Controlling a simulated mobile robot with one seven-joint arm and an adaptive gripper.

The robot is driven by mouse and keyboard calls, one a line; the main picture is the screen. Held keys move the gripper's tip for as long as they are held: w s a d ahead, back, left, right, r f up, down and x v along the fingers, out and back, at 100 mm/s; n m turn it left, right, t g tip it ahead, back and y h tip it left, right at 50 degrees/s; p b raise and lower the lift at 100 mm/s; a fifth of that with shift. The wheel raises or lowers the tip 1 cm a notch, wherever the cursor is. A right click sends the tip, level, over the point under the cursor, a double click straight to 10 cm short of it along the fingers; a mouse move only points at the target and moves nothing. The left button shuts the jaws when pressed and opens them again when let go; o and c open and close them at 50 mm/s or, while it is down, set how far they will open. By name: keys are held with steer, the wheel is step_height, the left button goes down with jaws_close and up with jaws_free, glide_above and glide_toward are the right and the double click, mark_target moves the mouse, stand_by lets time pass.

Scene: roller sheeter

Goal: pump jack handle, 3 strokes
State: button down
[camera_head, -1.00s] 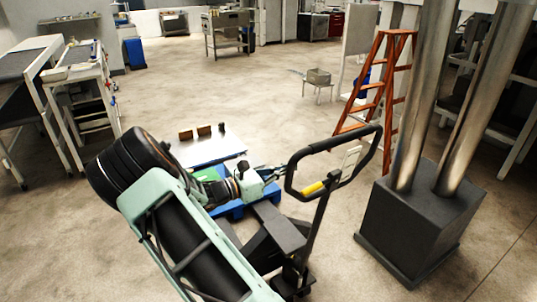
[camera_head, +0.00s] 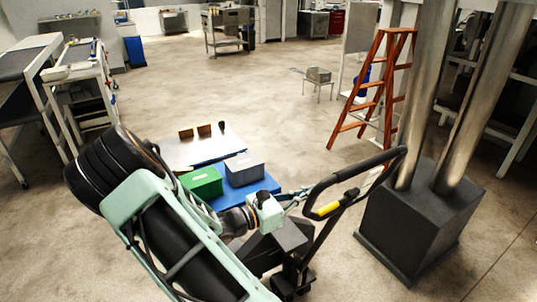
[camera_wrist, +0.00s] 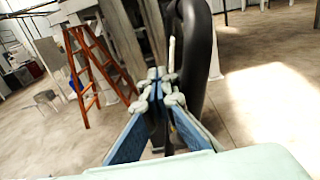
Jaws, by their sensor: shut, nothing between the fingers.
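The pallet jack's black loop handle (camera_head: 356,167), with a yellow lever on its lower side, leans to the right above the dark jack body (camera_head: 290,238). My gripper (camera_head: 303,194) is at the near left side of the loop. In the wrist view, my gripper (camera_wrist: 158,82) has its fingertips together, right beside the thick black handle bar (camera_wrist: 197,65). The bar is not between the fingers. I cannot tell whether the fingers touch it. The jack's forks are mostly hidden behind my arm.
A dark block (camera_head: 420,225) with two metal columns stands close right of the handle. An orange stepladder (camera_head: 372,90) stands behind.

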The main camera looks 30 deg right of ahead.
steer(key=shift+s+f, duration=0.1)
steer(key=shift+s, duration=0.4)
steer(key=shift+s+d+f+b, duration=0.1)
steer(key=shift+s+f, duration=0.15)
steer(key=shift+s, duration=0.7)
steer(key=shift+s+f+b, duration=0.15)
steer(key=shift+s+f, duration=0.15)
steer(key=shift+s, duration=0.6)
steer(key=shift+s+d+f+b, duration=0.1)
steer(key=shift+s+f, duration=0.15)
steer(key=shift+s, duration=0.7)
steer(key=shift+s+f+b, duration=0.25)
steer(key=shift+s+f, duration=0.1)
steer(key=shift+s, duration=0.55)
steer(key=shift+s+f+b, duration=0.3)
steer(key=shift+s, duration=0.65)
steer(key=shift+s+f+b, duration=0.25)
steer(key=shift+s+f, duration=0.1)
steer(key=shift+s, duration=0.55)
